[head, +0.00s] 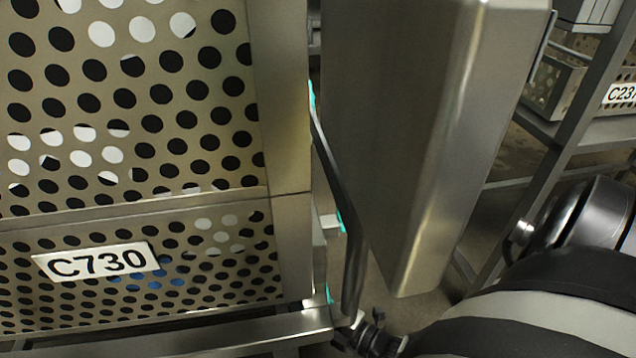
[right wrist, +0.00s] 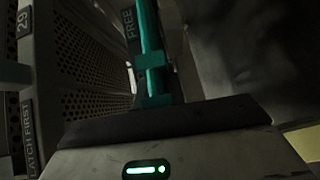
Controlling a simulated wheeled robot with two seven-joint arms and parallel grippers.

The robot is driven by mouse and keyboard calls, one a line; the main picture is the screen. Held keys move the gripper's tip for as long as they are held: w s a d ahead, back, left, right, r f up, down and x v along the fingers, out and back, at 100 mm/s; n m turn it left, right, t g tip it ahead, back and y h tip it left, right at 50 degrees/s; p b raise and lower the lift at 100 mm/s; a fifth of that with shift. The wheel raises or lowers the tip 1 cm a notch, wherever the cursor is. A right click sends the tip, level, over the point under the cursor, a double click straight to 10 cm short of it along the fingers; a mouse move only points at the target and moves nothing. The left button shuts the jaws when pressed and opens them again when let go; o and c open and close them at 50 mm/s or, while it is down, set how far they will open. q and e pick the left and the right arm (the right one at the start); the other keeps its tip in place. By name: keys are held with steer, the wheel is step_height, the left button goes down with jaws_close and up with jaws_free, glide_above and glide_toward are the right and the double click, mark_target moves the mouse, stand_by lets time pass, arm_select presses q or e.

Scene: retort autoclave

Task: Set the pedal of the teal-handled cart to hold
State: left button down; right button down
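The cart carrying perforated steel baskets (head: 140,195) with a C730 label fills the left of the head view. Narrow teal strips (head: 340,220) show at its right edge, mostly hidden behind a dark bar. In the right wrist view a teal bar (right wrist: 150,50) with teal brackets stands beside a FREE label (right wrist: 130,25). I cannot tell whether it is the handle or part of the pedal. The housing of my right gripper (right wrist: 155,140), with a green light, is just below the teal bar in that view. Its fingers are hidden, and contact cannot be judged. My left gripper is not in view.
A tall steel panel (head: 425,130) stands right of the cart, with a narrow gap between. A rack with a C237 basket (head: 610,95) is at the upper right. A LATCH FIRST label (right wrist: 28,130) and a perforated wall (right wrist: 90,60) show at left in the wrist view.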

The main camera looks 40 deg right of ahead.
steer(key=shift+f, duration=0.1)
steer(key=shift+f+n+t, duration=0.3)
stand_by(0.4)
steer(key=c, duration=1.5)
jaws_free()
steer(key=shift+t, duration=0.3)
steer(key=shift+s, duration=0.15)
steer(key=v, duration=1.5)
steer(key=shift+s+d+r, duration=0.1)
steer(key=shift+s+d, duration=0.05)
steer(key=shift+s, duration=0.2)
